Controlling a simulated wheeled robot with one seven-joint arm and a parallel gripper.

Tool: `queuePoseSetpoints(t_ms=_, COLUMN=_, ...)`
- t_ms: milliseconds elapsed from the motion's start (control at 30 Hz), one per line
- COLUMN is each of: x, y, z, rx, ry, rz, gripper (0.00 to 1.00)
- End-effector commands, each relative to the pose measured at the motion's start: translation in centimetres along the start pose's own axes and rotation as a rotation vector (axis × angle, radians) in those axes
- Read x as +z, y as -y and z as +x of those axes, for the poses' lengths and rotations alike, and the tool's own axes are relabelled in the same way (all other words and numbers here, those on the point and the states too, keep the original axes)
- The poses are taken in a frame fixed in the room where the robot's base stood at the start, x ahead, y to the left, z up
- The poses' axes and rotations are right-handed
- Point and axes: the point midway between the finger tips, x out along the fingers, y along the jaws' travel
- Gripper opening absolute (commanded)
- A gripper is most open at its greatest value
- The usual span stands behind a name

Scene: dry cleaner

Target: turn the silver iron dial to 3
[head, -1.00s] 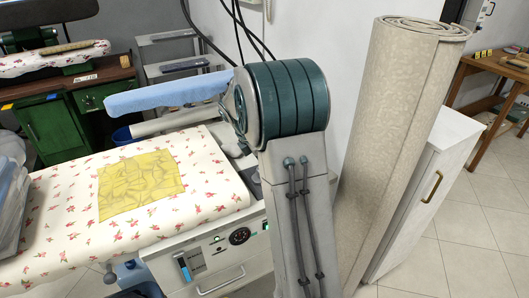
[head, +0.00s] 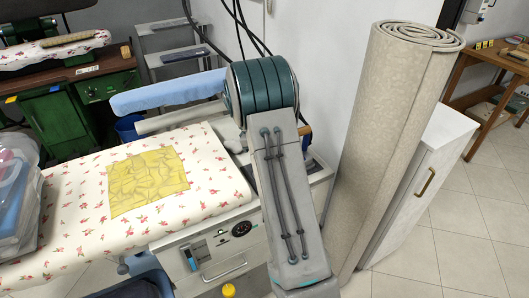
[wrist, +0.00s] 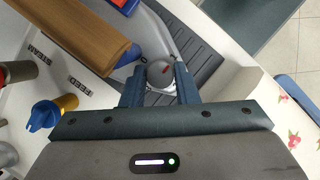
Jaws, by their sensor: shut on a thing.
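The silver dial (wrist: 161,74) is a small round grey-silver knob with a red mark on its top, in the middle of the wrist view. It sits at the edge of a dark grey ribbed surface (wrist: 190,45). My gripper (wrist: 160,85) has its two blue fingers closed on either side of the dial. The numbers around the dial are too small or hidden to read. A brown wooden handle (wrist: 75,35) lies just left of the fingers. In the head view my arm hides the dial and gripper.
A yellow-and-blue knob (wrist: 52,112) stands left of my gripper. The ironing board (head: 60,215) with a yellow cloth (head: 148,181) is left of my arm. A rolled beige carpet (head: 385,140) and a white cabinet (head: 425,180) stand close on the right. Floor is clear far right.

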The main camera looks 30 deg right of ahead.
Motion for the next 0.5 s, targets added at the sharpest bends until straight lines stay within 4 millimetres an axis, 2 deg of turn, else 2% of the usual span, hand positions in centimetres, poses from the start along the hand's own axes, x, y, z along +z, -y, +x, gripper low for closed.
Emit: queuePoseSetpoints(t_ms=500, x=-0.05, y=-0.09, z=-0.04, rx=-0.021, ry=-0.003, rz=0.057, gripper=0.04)
